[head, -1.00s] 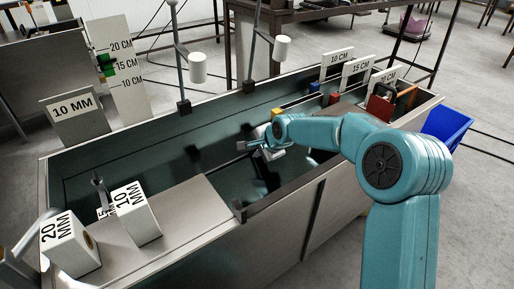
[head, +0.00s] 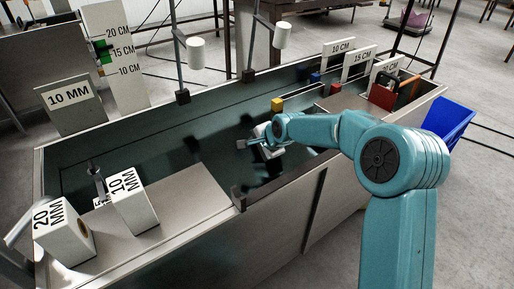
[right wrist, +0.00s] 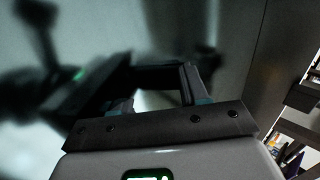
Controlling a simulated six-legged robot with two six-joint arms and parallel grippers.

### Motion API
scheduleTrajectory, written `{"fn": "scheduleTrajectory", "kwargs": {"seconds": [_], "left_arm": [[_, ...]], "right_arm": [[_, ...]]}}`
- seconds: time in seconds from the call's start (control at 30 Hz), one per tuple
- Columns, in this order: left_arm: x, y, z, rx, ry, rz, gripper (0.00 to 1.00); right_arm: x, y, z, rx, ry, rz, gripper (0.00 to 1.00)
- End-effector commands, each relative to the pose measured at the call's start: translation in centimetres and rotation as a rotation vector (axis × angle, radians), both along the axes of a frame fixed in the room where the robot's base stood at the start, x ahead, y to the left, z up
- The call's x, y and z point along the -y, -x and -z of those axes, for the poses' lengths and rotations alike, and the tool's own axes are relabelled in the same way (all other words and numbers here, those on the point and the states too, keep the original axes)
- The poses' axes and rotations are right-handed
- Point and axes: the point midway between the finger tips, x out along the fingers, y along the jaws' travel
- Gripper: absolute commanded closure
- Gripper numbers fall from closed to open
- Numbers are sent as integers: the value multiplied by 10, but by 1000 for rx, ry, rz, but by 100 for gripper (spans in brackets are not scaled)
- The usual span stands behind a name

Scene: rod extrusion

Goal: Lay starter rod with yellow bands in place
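A small yellow block or band (head: 277,104) shows at the far side of the trough, just beyond my right wrist. A thin pale rod seems to run from it towards the size signs; yellow bands on a rod are too small to make out. My right gripper (head: 249,143) is over the dark trough, nearer than the yellow piece and apart from it. In the right wrist view the fingers (right wrist: 155,90) stand apart with a gap between them, and I see no rod there. My left gripper is in neither current view.
Blue (head: 314,78) and red (head: 335,89) pieces sit near the 10 CM (head: 340,48), 15 CM and 20 CM signs. White 10 MM (head: 134,200) and 20 MM (head: 64,232) blocks stand at the front left. The trough (head: 130,146) is largely clear. A blue bin (head: 449,119) is outside right.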

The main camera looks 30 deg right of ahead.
Motion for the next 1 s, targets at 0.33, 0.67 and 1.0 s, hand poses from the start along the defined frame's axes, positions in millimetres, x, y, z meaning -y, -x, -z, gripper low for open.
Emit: {"fn": "scheduleTrajectory", "kwargs": {"seconds": [0.33,0.67,1.0], "left_arm": [[1,1,-2,-2,0,2,100],[5,5,-25,-9,4,20,100],[8,9,-42,-15,6,34,100]], "right_arm": [[0,3,-5,0,0,0,57],[5,50,-66,2,1,2,57],[9,96,-118,1,1,1,57]]}}
